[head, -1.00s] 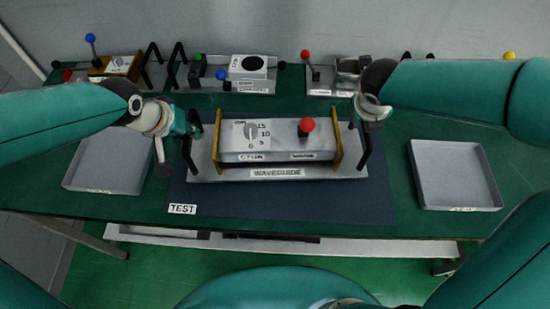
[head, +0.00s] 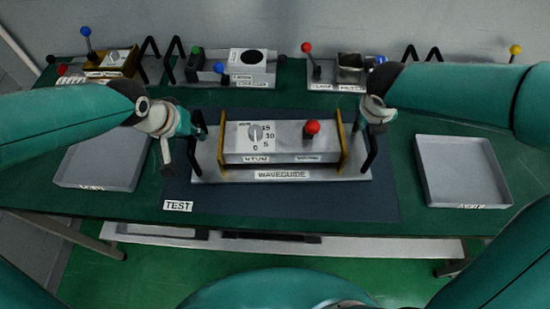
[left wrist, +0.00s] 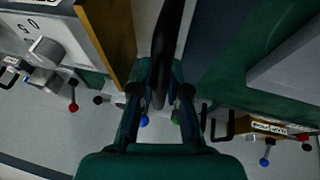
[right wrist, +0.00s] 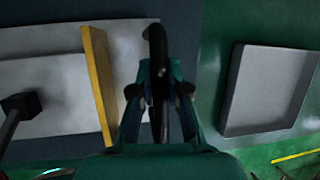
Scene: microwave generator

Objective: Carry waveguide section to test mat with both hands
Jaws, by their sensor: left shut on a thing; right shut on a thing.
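The waveguide section (head: 283,158) is a grey box with a dial, a red-knobbed lever and yellow end plates on a base labelled WAVEGUIDE. It is over the dark blue test mat (head: 290,205), labelled TEST; I cannot tell whether it touches the mat. My left gripper (head: 194,130) is shut on the black handle at its left end, which shows in the left wrist view (left wrist: 163,75). My right gripper (head: 371,125) is shut on the black handle at its right end, which fills the jaws in the right wrist view (right wrist: 158,80).
A grey tray (head: 105,165) lies left of the mat and another (head: 462,172) lies right of it. Along the back of the green table stand a unit with a blue-knobbed lever (head: 108,62), a middle unit (head: 245,68) and a red-knobbed lever unit (head: 335,75).

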